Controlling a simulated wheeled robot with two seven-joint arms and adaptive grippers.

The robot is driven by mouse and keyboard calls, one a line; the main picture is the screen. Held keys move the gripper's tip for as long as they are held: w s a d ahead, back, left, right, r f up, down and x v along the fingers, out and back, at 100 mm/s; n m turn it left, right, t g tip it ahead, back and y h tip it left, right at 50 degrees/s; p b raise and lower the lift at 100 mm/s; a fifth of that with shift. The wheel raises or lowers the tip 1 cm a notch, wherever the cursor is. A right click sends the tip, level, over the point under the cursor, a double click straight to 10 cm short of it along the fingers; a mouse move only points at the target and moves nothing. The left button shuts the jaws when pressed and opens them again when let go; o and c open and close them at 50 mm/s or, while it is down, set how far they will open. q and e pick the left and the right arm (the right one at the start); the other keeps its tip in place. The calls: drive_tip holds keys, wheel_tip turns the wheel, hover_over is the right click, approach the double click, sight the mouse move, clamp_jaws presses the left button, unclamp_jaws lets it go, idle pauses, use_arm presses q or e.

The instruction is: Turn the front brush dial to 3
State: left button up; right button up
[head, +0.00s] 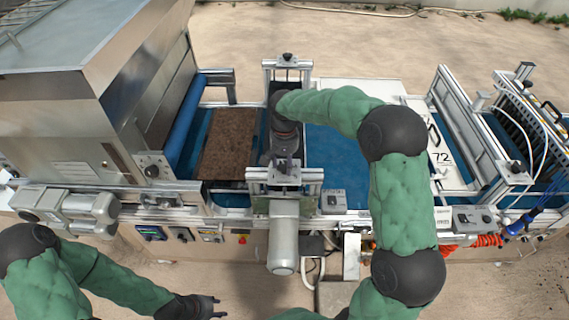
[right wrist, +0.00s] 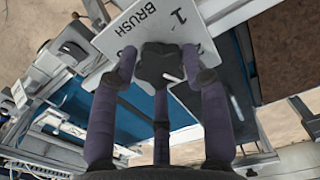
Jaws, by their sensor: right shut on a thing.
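In the right wrist view, the brush dial (right wrist: 160,64) is a dark lobed knob with a short white mark on its lower right. It sits on a white plate (right wrist: 205,50) printed "BRUSH" and "1"; other numbers are hidden or cannot be read. My right gripper (right wrist: 162,75) is shut on the dial, its fingers around the knob. In the head view, my right gripper (head: 285,158) reaches down at the brush unit in the middle of the machine and hides the dial. My left gripper (head: 218,307) is open and empty, low in front of the machine.
A brown soil-filled tray (head: 228,143) lies on the blue belt (head: 340,150), left of the brush unit. A steel hopper (head: 85,60) stands at the left. A grey motor (head: 284,240) juts out at the front. A frame with tubes (head: 520,110) stands at the right.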

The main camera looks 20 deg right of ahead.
sight(284, 165)
drive_tip(key=m, duration=0.5)
drive_tip(key=shift+b, duration=0.4)
drive_tip(key=shift+m, duration=0.3)
drive_tip(key=o, duration=1.1)
drive_tip(key=shift+o, duration=0.2)
drive_tip(key=shift+r, duration=0.1)
wheel_tip(284, 165, up, 12)
